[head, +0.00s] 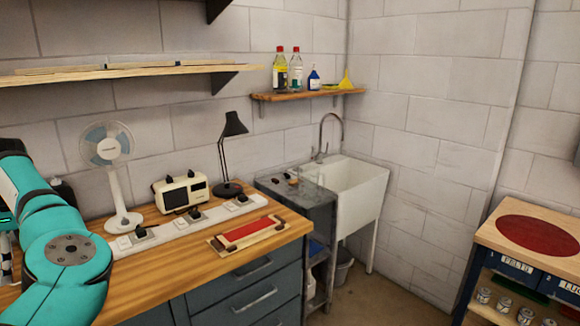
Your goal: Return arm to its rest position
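My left arm (62,235), teal with dark joints, comes in at the left edge over the wooden bench. At the very edge of the picture, a small part of what looks like my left gripper (5,262) shows behind the arm. It is cut off by the frame and partly hidden, so I cannot tell whether it is open or shut, or holds anything. My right arm and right gripper are not in view.
The wooden bench (170,285) carries a fan (108,148), a cream device (181,192), a black lamp (233,125), a white strip with sockets (190,225) and a red-topped block (246,232). A sink (358,185) stands beyond; a red-circled cabinet (490,235) stands right. Floor between is clear.

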